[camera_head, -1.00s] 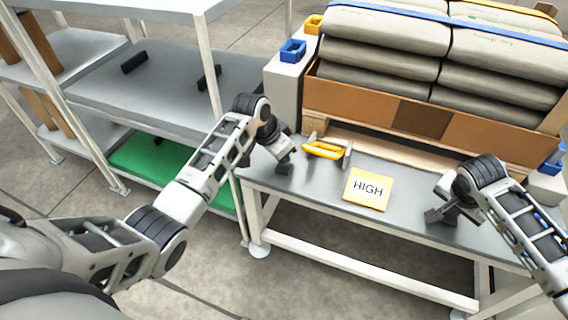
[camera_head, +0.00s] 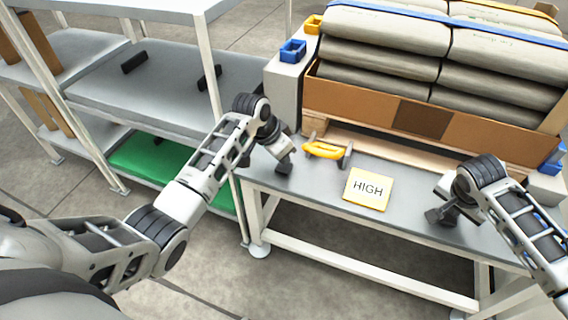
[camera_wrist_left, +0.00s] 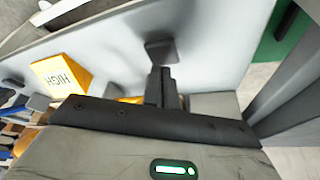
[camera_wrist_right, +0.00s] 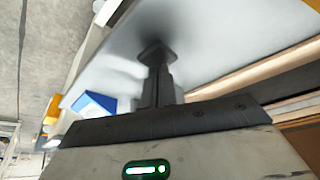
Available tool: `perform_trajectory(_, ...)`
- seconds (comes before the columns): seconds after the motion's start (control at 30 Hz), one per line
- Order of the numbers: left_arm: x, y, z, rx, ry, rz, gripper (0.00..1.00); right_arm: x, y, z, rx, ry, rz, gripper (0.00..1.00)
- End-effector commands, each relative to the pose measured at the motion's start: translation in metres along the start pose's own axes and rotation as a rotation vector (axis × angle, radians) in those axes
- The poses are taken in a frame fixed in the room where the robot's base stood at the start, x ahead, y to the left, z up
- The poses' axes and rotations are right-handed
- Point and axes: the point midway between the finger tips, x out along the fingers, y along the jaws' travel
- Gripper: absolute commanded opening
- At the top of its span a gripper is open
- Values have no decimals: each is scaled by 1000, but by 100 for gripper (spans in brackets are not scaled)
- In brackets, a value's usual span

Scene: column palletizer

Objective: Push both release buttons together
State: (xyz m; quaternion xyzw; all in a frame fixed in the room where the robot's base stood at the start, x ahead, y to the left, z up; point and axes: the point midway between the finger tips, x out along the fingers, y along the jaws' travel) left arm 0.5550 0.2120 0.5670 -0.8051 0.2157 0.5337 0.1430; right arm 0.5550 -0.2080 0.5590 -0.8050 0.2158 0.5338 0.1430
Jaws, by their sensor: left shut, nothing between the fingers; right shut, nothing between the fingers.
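No part is clearly marked as a release button. Blue blocks sit on the pale posts beside the load, one at left (camera_head: 292,51) and one at right (camera_head: 553,160); I cannot tell whether they are buttons. My left gripper (camera_head: 284,166) is shut and empty over the left end of the grey table, left of the yellow handle (camera_head: 323,150). My right gripper (camera_head: 438,216) is shut and empty over the table's right part. In the left wrist view (camera_wrist_left: 160,55) and right wrist view (camera_wrist_right: 156,58) the closed dark fingers point toward the tabletop; contact cannot be told.
A grey shelf unit (camera_head: 150,85) with a green mat (camera_head: 150,158) stands at left.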

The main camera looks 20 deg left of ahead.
Motion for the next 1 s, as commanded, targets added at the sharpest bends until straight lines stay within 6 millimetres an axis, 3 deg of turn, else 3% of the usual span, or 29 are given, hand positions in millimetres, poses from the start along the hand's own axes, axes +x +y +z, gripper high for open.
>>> perform_trajectory(1.0, 11, 0, 4, 0, -1, 1, 0, 0, 0, 0, 0, 0, 0, 0)
